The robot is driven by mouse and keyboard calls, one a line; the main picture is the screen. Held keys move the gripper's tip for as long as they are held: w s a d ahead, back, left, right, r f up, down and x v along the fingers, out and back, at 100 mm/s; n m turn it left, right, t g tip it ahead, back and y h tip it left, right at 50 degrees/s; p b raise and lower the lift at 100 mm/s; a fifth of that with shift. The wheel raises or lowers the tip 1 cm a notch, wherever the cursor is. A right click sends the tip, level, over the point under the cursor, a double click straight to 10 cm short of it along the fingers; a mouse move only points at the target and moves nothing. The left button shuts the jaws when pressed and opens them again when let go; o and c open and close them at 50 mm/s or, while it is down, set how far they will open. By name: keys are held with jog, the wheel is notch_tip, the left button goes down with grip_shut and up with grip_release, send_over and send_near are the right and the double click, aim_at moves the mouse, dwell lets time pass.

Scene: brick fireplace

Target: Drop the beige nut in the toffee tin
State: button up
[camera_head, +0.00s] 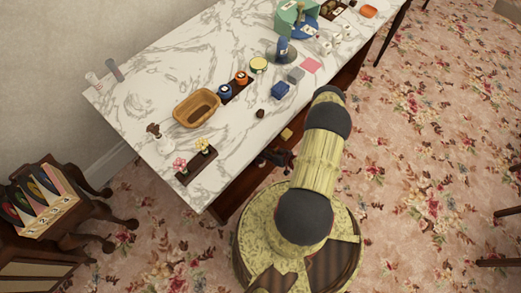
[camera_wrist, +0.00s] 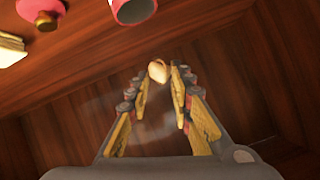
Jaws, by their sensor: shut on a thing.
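The beige nut (camera_wrist: 157,72) is between the fingertips of my gripper (camera_wrist: 161,82) in the wrist view, and the fingers are shut on it. In the head view my gripper (camera_head: 275,158) is small and dark, low beside the front of the marble-topped table (camera_head: 150,105); the nut cannot be made out there. A round yellow-rimmed tin (camera_head: 258,65) stands on the table top. A pink cylindrical container (camera_wrist: 132,10) is cut off at the top of the wrist view. I cannot read a label to tell which is the toffee tin.
Dark reddish wood (camera_wrist: 250,60) surrounds the gripper in the wrist view. A pink and gold object (camera_wrist: 40,10) and a pale block (camera_wrist: 12,48) are at the upper left.

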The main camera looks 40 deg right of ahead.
jog(key=shift+a, duration=0.1)
notch_tip(320, 180, down, 6)
jog(key=b, duration=0.4)
dwell(0.5)
dwell(0.9)
jog(key=o, duration=0.8)
jog(key=shift+s, duration=0.1)
jog(key=shift+r, duration=0.1)
jog(key=shift+r+p, duration=1.65)
jog(key=shift+r, duration=0.8)
